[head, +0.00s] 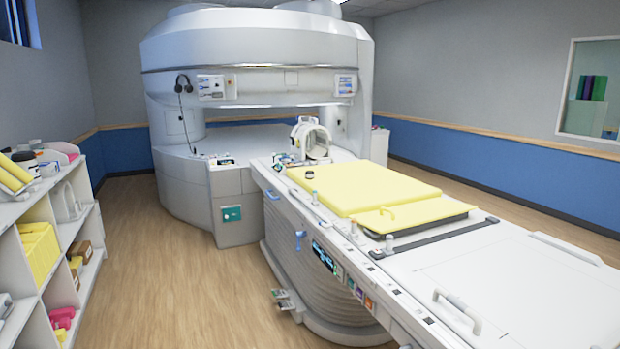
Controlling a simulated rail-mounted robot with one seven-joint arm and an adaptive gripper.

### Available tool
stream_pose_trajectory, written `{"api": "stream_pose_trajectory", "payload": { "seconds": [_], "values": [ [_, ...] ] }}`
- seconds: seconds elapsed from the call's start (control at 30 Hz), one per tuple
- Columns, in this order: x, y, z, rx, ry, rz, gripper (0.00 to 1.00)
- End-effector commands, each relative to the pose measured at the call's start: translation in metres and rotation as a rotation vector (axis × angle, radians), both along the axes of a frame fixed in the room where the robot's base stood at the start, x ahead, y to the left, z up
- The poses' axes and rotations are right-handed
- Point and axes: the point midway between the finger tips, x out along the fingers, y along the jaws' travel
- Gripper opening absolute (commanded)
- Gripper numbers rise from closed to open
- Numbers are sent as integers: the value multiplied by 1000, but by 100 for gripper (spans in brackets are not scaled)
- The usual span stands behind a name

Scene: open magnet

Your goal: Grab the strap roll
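I cannot single out the strap roll with certainty. A small dark round item (25,157) sits among things on top of the white shelf unit at the left; it is too small to tell what it is. A flat dark strap or bar (432,239) lies across the white patient table (490,262), just in front of the yellow pads. My gripper is not in view.
The white shelf unit (42,212) holds yellow bins (38,250), boxes and pink items. The large open magnet (250,60) stands at the back. Yellow pads (362,188) and a white ring-shaped coil (317,142) lie on the table. Wooden floor (180,290) between shelf and table is clear.

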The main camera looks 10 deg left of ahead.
Motion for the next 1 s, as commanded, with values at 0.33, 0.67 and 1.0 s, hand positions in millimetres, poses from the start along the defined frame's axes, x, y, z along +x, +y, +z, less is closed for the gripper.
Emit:
{"api": "stream_pose_trajectory", "payload": {
  "seconds": [0.33,0.67,1.0],
  "values": [
    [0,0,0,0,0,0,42],
    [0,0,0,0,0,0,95],
    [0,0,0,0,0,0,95]
  ]
}}
